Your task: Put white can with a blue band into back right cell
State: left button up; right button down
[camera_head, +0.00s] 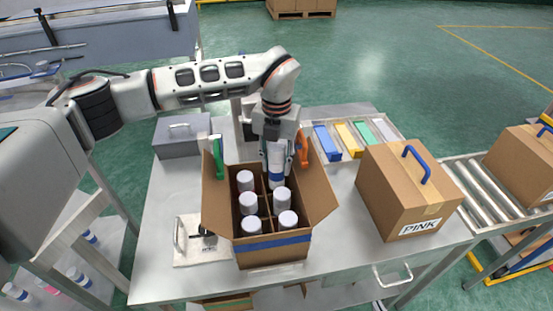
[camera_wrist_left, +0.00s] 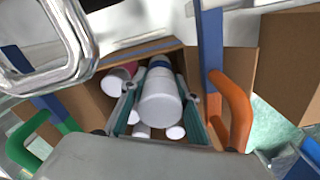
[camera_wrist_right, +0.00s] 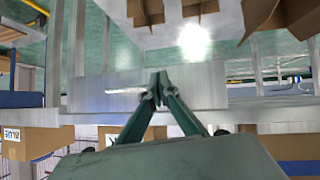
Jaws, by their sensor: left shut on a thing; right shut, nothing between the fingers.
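The white can with a blue band (camera_head: 277,180) is upright in the back right part of the open cardboard box (camera_head: 275,256). My left gripper (camera_head: 277,162) reaches down over the box and is shut on this can. In the left wrist view the can (camera_wrist_left: 160,108) fills the space between the two fingers, its blue band near the far end. Its lower part is hidden, so I cannot tell whether it rests on the bottom. My right gripper (camera_wrist_right: 158,88) is shut and empty in the right wrist view, away from the box.
Several white-topped cans (camera_head: 249,201) stand in the other cells. Green (camera_head: 217,160) and orange (camera_head: 304,150) handles flank the box. A closed box labelled PINK (camera_head: 405,195) stands to the right, by the roller conveyor (camera_head: 480,200). A grey case (camera_head: 182,137) is at the back left.

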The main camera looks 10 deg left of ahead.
aim_at(276, 147)
pick_arm(q)
jog(key=shift+f, duration=0.3)
jog(key=o, duration=1.3)
notch_tip(276, 147, up, 12)
